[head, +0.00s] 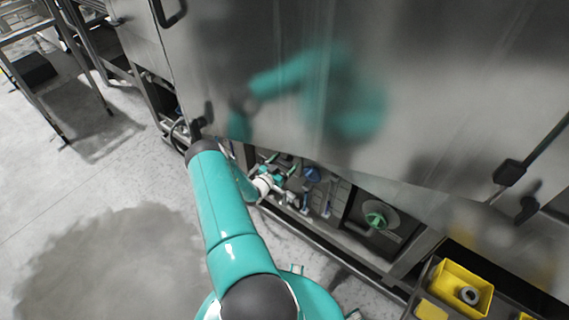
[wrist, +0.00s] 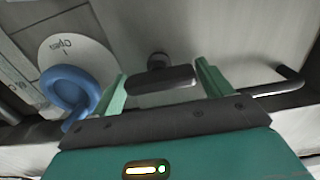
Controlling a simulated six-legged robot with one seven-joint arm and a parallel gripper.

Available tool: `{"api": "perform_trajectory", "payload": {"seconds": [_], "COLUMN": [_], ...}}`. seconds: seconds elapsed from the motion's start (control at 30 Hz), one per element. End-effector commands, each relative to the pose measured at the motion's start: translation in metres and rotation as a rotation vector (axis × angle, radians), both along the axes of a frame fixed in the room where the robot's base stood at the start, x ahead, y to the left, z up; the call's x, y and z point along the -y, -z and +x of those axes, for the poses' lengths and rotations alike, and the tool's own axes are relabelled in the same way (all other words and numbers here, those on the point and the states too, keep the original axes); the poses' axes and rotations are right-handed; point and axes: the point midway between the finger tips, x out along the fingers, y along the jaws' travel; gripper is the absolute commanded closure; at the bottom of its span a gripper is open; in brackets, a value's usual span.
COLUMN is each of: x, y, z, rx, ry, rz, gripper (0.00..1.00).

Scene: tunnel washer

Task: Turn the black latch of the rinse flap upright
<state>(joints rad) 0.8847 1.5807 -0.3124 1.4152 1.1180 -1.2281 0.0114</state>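In the wrist view, a black latch (wrist: 158,82) with a rounded bar lies nearly level across the picture, on a round black pivot against a grey metal surface. My gripper (wrist: 162,84) is open, with one green finger at each end of the bar. The bar almost fills the gap between the fingers, and I cannot tell whether they touch it.
A blue ring-shaped handle (wrist: 72,90) on a pale round plate is left of my fingers. A black bar handle (wrist: 278,82) is at right. Floor at left is open.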

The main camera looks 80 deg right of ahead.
Motion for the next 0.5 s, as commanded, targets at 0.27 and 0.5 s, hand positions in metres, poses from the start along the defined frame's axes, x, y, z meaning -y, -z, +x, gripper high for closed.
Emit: {"api": "perform_trajectory", "payload": {"seconds": [0.27,0.5], "x": [-0.0003,-0.0004], "y": [0.0000,0.0003], "z": [0.0003,0.0011], "rx": [-0.001,-0.032], "ry": [0.000,-0.002], "rz": [0.000,0.015], "gripper": [0.57,0.57]}}
